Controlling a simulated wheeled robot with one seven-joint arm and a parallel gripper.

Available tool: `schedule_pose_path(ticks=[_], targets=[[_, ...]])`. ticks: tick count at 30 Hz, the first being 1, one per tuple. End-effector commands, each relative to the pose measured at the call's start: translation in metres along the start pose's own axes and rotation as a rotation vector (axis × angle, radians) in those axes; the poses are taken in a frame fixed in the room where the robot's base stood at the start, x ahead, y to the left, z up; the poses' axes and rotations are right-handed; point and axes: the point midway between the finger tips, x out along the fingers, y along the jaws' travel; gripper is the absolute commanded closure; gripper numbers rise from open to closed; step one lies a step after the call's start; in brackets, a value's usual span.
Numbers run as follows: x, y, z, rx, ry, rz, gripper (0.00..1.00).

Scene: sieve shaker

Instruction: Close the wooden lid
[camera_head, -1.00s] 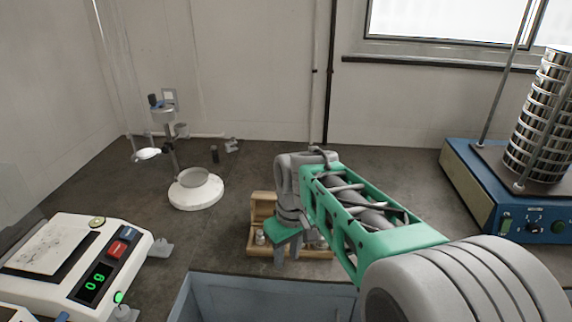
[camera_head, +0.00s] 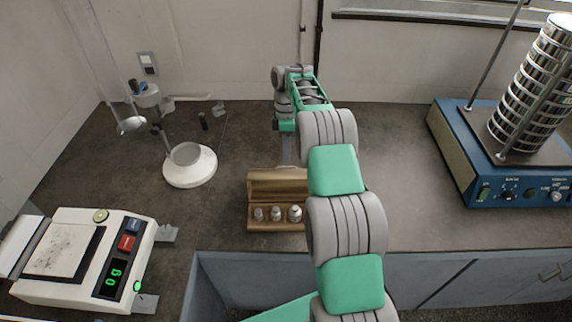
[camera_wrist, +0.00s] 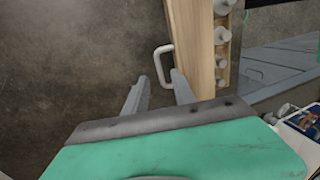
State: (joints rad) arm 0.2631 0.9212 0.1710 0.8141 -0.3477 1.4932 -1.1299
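A wooden box (camera_head: 258,224) stands on the dark bench, its lid (camera_head: 270,183) raised at the back. Several metal weights sit in a row in the box. My arm hides the right part of the box. My gripper (camera_head: 287,158) points down behind the lid. In the wrist view, the lid (camera_wrist: 188,45) runs up the picture, with a pale handle (camera_wrist: 158,62) on its left side. My gripper (camera_wrist: 161,78) is open there, its two fingers at the handle's near end. I cannot tell whether they touch it.
A scale (camera_head: 70,262) stands at the front left, a white ring stand (camera_head: 190,170) behind it. The blue sieve shaker (camera_head: 500,172) is at the right. The bench between box and shaker is clear. The wall runs behind my arm.

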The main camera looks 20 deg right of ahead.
Motion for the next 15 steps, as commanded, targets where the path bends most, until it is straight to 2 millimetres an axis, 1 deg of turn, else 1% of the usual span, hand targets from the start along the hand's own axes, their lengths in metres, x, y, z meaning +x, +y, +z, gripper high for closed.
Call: schedule_pose_path(ticks=[1,2,6,9,14,15], targets=[[0.016,0.001,0.000,0.001,-0.001,0.001,0.69],[0.016,0.000,0.000,0.001,-0.001,0.000,0.69],[0.029,-0.001,0.000,0.000,0.000,0.001,0.69],[0.033,0.000,0.000,0.001,-0.001,0.002,0.69],[0.033,0.000,0.000,0.001,-0.001,0.002,0.69],[0.033,0.000,0.000,0.001,-0.001,0.002,0.71]])
